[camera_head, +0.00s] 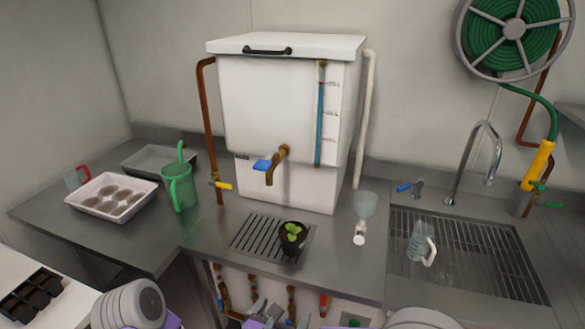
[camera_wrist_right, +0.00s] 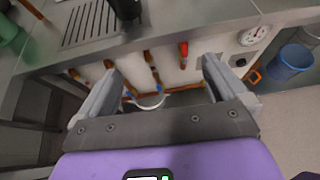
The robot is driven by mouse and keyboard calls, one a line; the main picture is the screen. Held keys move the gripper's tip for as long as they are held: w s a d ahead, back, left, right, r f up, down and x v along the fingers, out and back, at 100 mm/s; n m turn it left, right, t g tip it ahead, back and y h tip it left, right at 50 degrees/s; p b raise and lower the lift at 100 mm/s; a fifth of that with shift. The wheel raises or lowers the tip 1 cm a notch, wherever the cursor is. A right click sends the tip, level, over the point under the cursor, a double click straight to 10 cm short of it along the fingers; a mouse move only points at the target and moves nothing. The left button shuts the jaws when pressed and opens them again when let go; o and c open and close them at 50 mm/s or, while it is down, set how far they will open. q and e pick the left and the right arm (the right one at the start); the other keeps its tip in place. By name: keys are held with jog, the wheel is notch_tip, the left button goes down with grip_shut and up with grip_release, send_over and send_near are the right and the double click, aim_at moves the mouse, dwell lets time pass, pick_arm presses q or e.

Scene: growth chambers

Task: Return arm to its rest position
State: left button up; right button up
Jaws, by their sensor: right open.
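My right gripper (camera_head: 264,316) is at the bottom edge of the head view, in front of the counter and over the pipes below it. In the right wrist view its two grey fingers (camera_wrist_right: 163,82) are spread apart, with nothing between them but a view down to the pipes and floor. My left gripper is out of view; only rounded grey arm parts of mine show at the bottom.
A potted seedling (camera_head: 291,239) stands at the drain grate (camera_head: 245,238) below the white tank (camera_head: 270,105). A green watering can (camera_head: 180,188) and white tray (camera_head: 88,205) are left. A clear jug (camera_head: 419,243) stands on the sink grate (camera_head: 470,262). A blue bucket (camera_wrist_right: 290,62) is on the floor.

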jog(key=s+d+f+m+g+y, duration=0.25)
jog(key=s+f+m+g, duration=0.2)
jog(key=f+m, duration=0.45)
jog(key=s+d+f+m+g+y, duration=0.25)
jog(key=s+f+m+g, duration=0.2)
jog(key=f+m, duration=0.4)
jog(key=s+d+f+m+g+y, duration=0.25)
jog(key=s+f+m+g, duration=0.35)
jog(key=f, duration=0.5)
jog(key=w+d+f+m+t+y, duration=0.1)
jog(key=w+d+f+m+t, duration=0.2)
jog(key=m, duration=0.8)
jog(key=shift+w+d+f+t, duration=0.3)
jog(key=shift+w+d+f, duration=0.3)
jog(key=shift+d+f, duration=0.25)
